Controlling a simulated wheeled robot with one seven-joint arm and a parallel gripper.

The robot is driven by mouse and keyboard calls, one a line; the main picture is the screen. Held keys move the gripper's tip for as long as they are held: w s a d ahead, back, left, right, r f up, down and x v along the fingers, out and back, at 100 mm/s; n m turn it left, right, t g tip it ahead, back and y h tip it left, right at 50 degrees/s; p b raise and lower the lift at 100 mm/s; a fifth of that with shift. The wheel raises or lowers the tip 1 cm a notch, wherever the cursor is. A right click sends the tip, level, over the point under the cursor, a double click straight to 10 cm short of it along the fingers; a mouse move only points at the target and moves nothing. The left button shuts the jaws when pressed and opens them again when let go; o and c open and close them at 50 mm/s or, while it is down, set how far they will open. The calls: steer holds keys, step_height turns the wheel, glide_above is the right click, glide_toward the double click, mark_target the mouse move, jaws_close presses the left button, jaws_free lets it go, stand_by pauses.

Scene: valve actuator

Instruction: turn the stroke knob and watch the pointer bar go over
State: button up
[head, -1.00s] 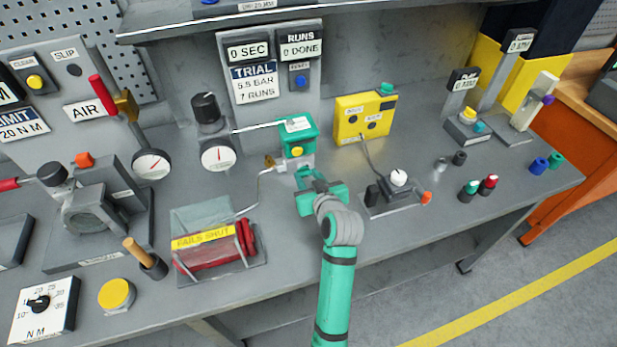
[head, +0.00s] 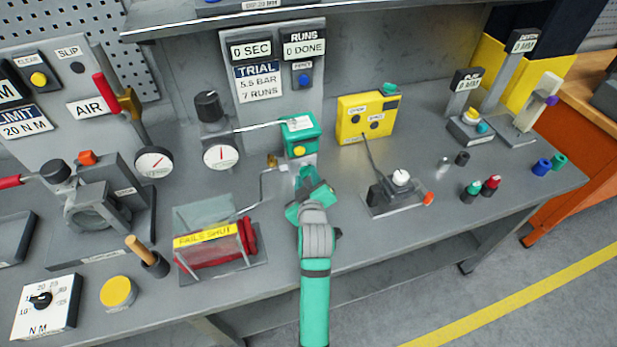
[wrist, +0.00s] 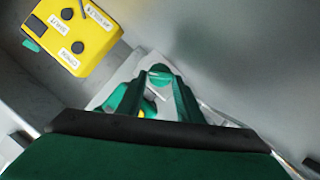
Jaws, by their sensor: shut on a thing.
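I cannot clearly pick out the pointer bar. The yellow box (head: 366,117) with two dark round spots stands behind, and also shows in the wrist view (wrist: 70,38).
A clear guard marked FAILS SHUT (head: 205,240) with red parts stands left of my gripper. A white knob (head: 400,177) on a plate is to the right. A round gauge (head: 221,156) and bent tubing lie close on the left.

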steer(key=shift+a+f+n+t+h, duration=0.2)
steer(key=shift+n+t+h, duration=0.1)
steer(key=shift+n, duration=0.5)
steer(key=o, duration=1.1)
